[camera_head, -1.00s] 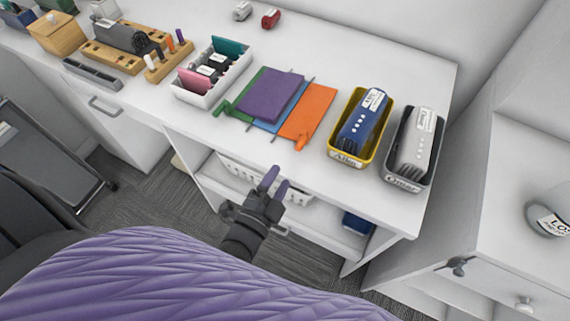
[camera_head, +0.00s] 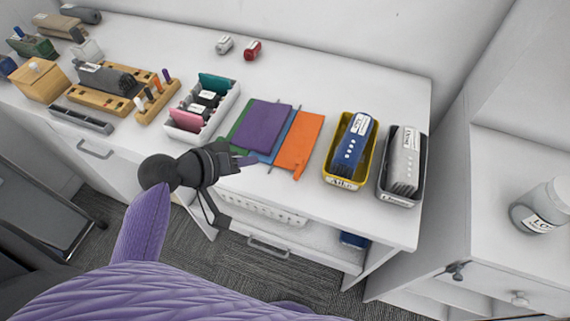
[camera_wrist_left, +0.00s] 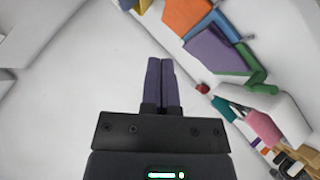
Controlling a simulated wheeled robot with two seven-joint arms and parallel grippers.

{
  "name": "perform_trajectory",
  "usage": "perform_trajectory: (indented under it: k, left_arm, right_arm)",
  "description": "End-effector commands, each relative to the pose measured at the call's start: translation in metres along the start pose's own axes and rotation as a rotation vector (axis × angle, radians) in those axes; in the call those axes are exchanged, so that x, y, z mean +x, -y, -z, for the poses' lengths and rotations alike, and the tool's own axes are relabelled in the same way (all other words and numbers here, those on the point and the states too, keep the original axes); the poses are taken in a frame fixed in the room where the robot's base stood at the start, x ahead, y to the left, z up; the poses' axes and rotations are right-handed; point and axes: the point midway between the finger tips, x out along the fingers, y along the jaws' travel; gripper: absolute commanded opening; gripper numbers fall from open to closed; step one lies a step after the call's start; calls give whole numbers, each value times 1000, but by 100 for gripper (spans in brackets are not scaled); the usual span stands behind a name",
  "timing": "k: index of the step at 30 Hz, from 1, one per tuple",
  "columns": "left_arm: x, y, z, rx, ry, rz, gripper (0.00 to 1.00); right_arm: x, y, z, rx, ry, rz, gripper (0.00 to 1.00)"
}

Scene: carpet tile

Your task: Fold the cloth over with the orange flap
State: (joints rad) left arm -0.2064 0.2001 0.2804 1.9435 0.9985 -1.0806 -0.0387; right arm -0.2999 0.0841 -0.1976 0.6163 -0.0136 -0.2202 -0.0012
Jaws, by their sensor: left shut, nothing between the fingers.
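The cloth (camera_head: 262,128) lies on the white tabletop, with a purple panel on top, green showing at its left and blue beneath at its right. The orange flap (camera_head: 300,138) lies spread out to the right, its narrow tab toward the table's front edge. My left gripper (camera_head: 252,159) is shut and empty near the cloth's front left, hiding the green tab. In the left wrist view the shut purple fingers (camera_wrist_left: 161,82) point upward, and the cloth (camera_wrist_left: 212,50) with its orange flap (camera_wrist_left: 184,14) appears apart from them at upper right. My right gripper is not seen.
A white divided box (camera_head: 220,119) stands left of the cloth. A yellow bin (camera_head: 328,168) and a dark bin (camera_head: 383,187) stand to its right. Small red and grey items (camera_head: 252,49) lie behind. A white basket (camera_head: 235,203) sits beneath the tabletop.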

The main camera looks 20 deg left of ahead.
Motion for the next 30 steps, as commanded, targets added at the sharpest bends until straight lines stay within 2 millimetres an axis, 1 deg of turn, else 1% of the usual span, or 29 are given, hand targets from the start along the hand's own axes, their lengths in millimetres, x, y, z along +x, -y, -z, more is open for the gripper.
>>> perform_trajectory:
  k: [1, 6, 11, 12, 15, 19, 30]
  left_arm:
    - [11, 0, -1, -1, 0, -3, 0]
    - [50, 2, -1, -2, -1, -2, 0]
    - [85, 2, -2, 0, 0, -1, 0]
    - [91, 2, -6, -2, 2, -1, 0]
    - [101, 1, -18, -1, 2, 1, 0]
    - [109, 1, -27, 0, 1, 2, 0]
    - [112, 1, -29, 3, 0, 4, 0]
  right_arm:
    - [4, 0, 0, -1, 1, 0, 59]
    - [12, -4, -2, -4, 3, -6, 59]
    - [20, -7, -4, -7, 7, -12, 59]
    - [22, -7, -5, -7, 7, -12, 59]
    - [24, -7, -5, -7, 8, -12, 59]
    - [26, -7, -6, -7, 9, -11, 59]
    - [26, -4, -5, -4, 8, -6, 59]
